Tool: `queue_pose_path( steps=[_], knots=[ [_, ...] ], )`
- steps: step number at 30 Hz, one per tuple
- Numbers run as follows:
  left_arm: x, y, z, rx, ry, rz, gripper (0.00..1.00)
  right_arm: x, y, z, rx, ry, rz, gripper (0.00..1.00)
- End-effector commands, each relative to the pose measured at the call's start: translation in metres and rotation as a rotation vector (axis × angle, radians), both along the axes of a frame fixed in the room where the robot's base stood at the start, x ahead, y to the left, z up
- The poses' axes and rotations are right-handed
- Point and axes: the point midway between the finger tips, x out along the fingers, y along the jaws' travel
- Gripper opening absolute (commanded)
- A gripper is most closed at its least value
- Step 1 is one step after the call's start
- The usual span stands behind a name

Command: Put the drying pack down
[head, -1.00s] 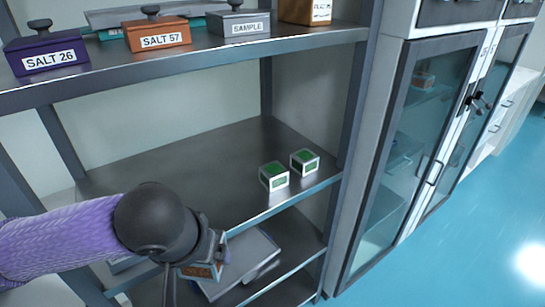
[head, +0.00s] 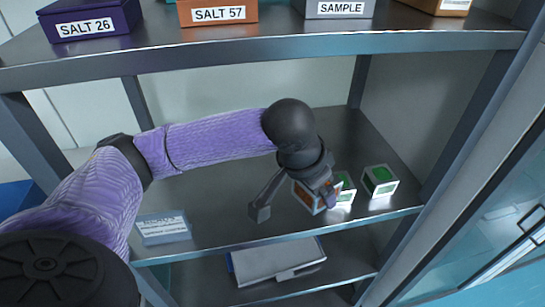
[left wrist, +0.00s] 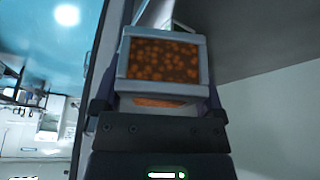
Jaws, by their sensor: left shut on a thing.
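The drying pack (head: 304,197) is a small white-framed box with orange beads in its window. My left gripper (head: 322,190) is shut on it and holds it at the middle shelf (head: 230,215), towards the right. In the left wrist view the pack (left wrist: 163,58) sits upright between the jaws, its orange bead window facing the camera. The gripper hides part of the pack in the head view. I cannot tell whether its underside touches the shelf. My right gripper is not in view.
A green-windowed pack (head: 346,188) is right beside the held one, partly hidden, and another green pack (head: 380,180) stands farther right. A label plate (head: 163,228) is at the shelf's front left. The upper shelf (head: 300,48) is above my arm. A grey-white case (head: 278,262) lies below.

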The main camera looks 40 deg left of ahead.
Motion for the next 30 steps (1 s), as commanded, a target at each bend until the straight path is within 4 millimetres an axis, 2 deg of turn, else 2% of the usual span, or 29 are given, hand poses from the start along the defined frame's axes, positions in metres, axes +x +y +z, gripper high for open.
queue_pose_path(
  steps=[6,12,14,27,30],
  knots=[
    [0.025,0.039,-0.006,-0.005,0.005,-0.222,0.23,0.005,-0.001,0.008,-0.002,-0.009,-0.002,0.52],
    [0.036,0.069,-0.014,-0.002,0.002,-0.375,0.23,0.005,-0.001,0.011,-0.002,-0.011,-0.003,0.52],
    [0.037,0.072,-0.02,0.0,0.002,-0.392,0.23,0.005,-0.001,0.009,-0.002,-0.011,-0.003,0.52],
    [0.036,0.073,-0.114,0.003,0.004,-0.398,0.23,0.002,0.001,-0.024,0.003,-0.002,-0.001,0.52],
    [0.037,0.073,-0.117,0.003,0.0,-0.4,0.23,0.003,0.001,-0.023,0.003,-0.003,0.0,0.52]
  ],
)
